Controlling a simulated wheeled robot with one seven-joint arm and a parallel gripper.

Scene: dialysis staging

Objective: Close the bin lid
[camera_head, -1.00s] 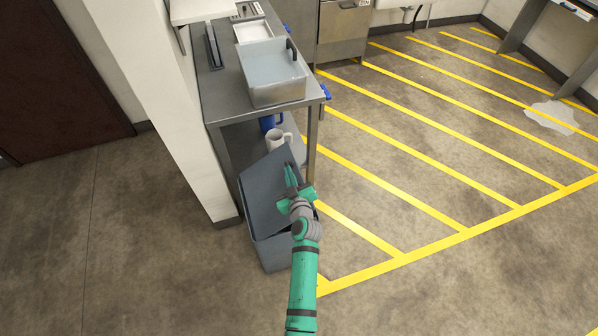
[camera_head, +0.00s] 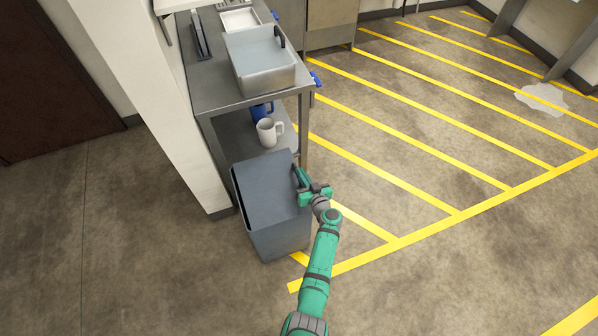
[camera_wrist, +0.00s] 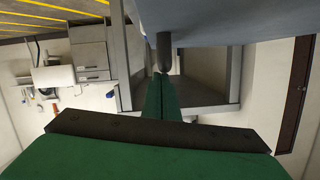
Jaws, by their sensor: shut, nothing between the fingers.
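The grey bin (camera_head: 280,242) stands on the floor at the front end of the metal table. Its flat grey lid (camera_head: 266,190) lies over the top, tilted, with a dark gap along its left edge; I cannot tell how far it is from the rim. My green gripper (camera_head: 299,178) is shut and empty at the lid's right edge, close to it or touching. In the wrist view the shut fingers (camera_wrist: 160,95) point toward a dark rounded bar below a blue-grey surface, probably the lid (camera_wrist: 235,18).
The metal table (camera_head: 215,95) holds a clear tub (camera_head: 262,65). A white mug (camera_head: 268,132) and a blue mug (camera_head: 260,110) stand on its lower shelf, just behind the bin. A white pillar (camera_head: 150,100) is at left. The yellow-striped floor (camera_head: 420,150) at right is largely clear.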

